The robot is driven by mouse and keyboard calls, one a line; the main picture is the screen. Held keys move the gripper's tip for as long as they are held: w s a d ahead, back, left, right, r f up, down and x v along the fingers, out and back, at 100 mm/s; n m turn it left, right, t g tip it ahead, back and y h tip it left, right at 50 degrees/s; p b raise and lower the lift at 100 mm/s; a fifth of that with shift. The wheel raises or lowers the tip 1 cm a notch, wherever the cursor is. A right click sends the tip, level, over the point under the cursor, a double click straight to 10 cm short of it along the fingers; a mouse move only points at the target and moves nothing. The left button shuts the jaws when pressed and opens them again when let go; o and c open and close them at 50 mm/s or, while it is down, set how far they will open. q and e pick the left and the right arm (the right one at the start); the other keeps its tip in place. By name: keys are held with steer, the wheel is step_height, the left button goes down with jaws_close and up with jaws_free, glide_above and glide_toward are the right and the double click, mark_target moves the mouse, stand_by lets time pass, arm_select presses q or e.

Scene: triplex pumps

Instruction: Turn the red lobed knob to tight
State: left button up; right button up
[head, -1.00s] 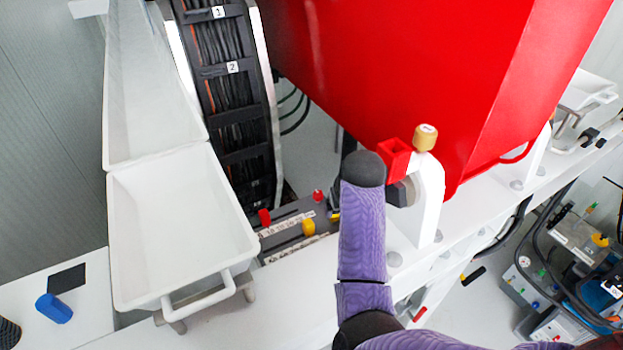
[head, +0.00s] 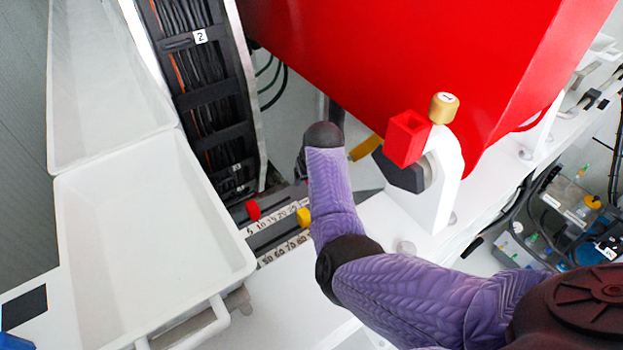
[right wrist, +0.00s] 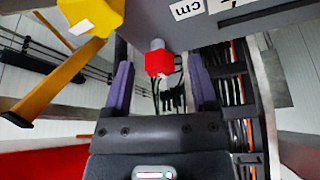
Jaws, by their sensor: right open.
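The red lobed knob (right wrist: 158,63) sits on a short grey shaft in the right wrist view. My open right gripper (right wrist: 161,74) has one purple finger on each side of it, with visible gaps; I cannot tell whether the fingertips reach its depth. The knob's tight mark is not readable. My left gripper is out of view.
A yellow block (right wrist: 90,15) and yellow bar (right wrist: 58,83) are close left in the wrist view. In the head view, a white bracket (head: 436,185) carries a red square piece (head: 407,138). Red (head: 252,210) and yellow (head: 303,217) sliders sit by numbered scales, near a white tray (head: 135,235).

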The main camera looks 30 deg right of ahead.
steer(key=shift+c, duration=0.6)
jaws_close()
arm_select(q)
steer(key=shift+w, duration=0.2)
